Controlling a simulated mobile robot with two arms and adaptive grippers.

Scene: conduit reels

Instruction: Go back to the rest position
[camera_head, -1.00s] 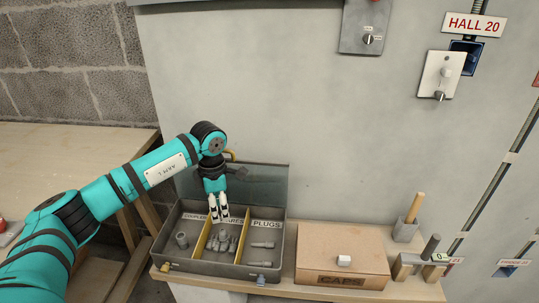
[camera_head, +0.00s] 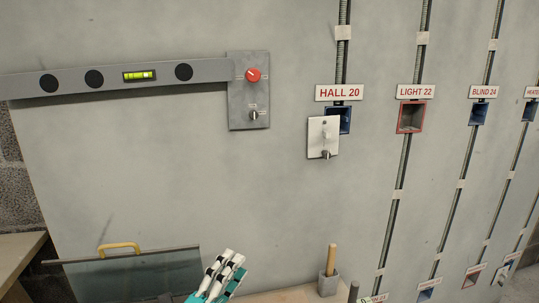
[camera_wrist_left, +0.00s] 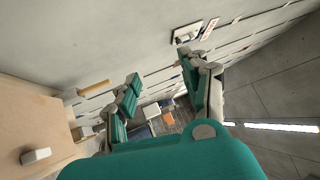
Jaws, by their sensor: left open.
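My left gripper (camera_head: 222,272) shows at the bottom of the head view, its white and teal fingers pointing up and a little right. In the left wrist view its two teal fingers stand apart with nothing between them, so the gripper (camera_wrist_left: 165,92) is open and empty. In the head view it is in front of the grey wall, just right of the open tray's raised lid (camera_head: 135,275). My right gripper is in neither view.
The wall holds a red-knobbed switch box (camera_head: 249,90), a spirit level (camera_head: 100,78), a HALL 20 box (camera_head: 345,118) with a tilted white plate (camera_head: 322,137), and several conduits.

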